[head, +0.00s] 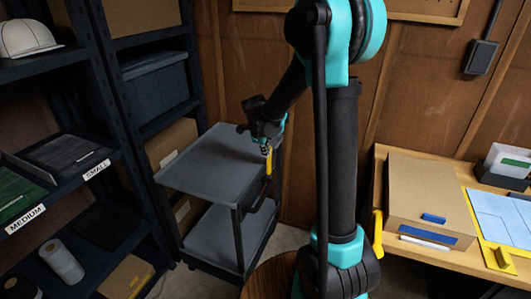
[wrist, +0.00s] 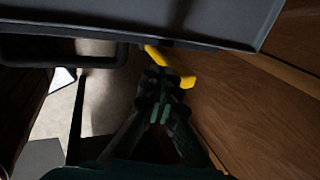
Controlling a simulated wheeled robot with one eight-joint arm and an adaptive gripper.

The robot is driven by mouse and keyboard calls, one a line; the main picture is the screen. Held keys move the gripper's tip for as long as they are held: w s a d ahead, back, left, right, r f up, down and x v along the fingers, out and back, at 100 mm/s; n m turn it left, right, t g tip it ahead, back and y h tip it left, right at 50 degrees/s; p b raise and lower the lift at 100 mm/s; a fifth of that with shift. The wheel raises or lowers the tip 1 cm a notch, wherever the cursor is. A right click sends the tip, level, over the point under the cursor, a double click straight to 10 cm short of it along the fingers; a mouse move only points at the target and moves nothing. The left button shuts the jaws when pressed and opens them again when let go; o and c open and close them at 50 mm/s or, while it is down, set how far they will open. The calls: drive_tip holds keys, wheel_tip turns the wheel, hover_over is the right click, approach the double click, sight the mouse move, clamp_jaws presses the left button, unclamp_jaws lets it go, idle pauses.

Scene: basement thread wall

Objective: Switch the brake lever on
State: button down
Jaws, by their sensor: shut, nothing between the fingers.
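The yellow brake lever (head: 268,162) hangs at the right edge of the grey cart (head: 208,160). In the wrist view the lever (wrist: 168,66) is a bent yellow bar just below the cart's underside or edge. My gripper (head: 266,146) is shut and empty, at the upper part of the lever in the head view. In the wrist view my gripper's fingertips (wrist: 162,82) are right at the lever and hide part of it. I cannot tell whether they touch it.
Dark shelving (head: 112,90) with labelled bins stands left of the cart. A wooden bench (head: 450,257) with a cardboard box (head: 418,185) is at the right. A round wooden top (head: 268,279) is below my arm. A wooden wall is behind the cart.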

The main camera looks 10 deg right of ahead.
drive_tip(key=shift+w+d+r+g+y, duration=0.15)
drive_tip(key=shift+w+d+g+y, duration=0.1)
drive_tip(key=shift+w+d+g, duration=0.25)
drive_tip(key=shift+w+d+r+g+y, duration=0.1)
drive_tip(key=shift+w+d+g+y, duration=0.15)
drive_tip(key=shift+w, duration=0.4)
drive_tip(key=w+d+f+g+y, duration=0.1)
drive_tip(key=w+d+f+g, duration=0.1)
drive_tip(key=w+d, duration=0.2)
drive_tip(key=shift+w+d, duration=0.15)
drive_tip(key=shift+w, duration=1.7)
drive_tip(key=shift+f, duration=0.1)
